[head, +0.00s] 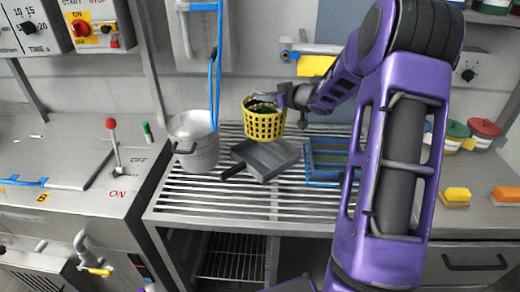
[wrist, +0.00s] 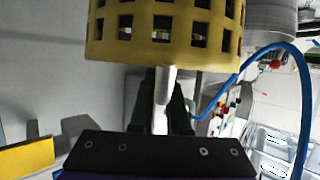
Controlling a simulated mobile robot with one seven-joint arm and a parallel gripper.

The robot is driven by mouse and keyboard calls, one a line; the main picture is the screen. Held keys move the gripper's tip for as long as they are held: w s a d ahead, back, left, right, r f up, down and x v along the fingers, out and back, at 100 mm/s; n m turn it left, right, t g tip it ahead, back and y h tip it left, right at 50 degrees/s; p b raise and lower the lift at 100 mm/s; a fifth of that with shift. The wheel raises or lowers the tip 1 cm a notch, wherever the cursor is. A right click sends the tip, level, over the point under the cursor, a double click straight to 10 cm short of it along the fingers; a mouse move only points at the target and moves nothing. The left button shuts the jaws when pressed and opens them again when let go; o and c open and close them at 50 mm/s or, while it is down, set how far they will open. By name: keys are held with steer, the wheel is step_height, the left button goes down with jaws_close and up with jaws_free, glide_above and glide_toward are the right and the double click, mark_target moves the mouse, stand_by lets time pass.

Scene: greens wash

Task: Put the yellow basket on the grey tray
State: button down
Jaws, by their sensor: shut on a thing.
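The yellow basket (head: 264,124) has square holes and holds dark green stuff, seen in the head view. My gripper (head: 284,97) is shut on it at its right upper side. In the wrist view the basket (wrist: 165,30) fills the top, with my gripper (wrist: 163,88) below it in the picture. The grey tray (head: 265,159) has a dark handle at its left and lies on the slatted rack. The basket appears just above and behind the tray; I cannot tell whether it touches the rack.
A metal pot (head: 194,143) stands left of the tray on the slatted rack (head: 190,205). A blue tray (head: 328,158) lies to the right. A blue hose (head: 214,80) hangs above the pot. Yellow and orange sponges (head: 456,195) lie on the right counter.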

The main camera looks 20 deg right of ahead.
mark_target(280, 126)
step_height(280, 126, down, 10)
steer(key=shift+d+b, duration=0.15)
steer(key=shift+b, duration=1)
steer(key=shift+f, duration=0.15)
steer(key=c, duration=0.9)
jaws_free()
steer(key=shift+f, duration=0.1)
steer(key=shift+r, duration=0.3)
steer(key=p+v, duration=0.1)
steer(key=v, duration=1.1)
steer(key=shift+f, duration=0.1)
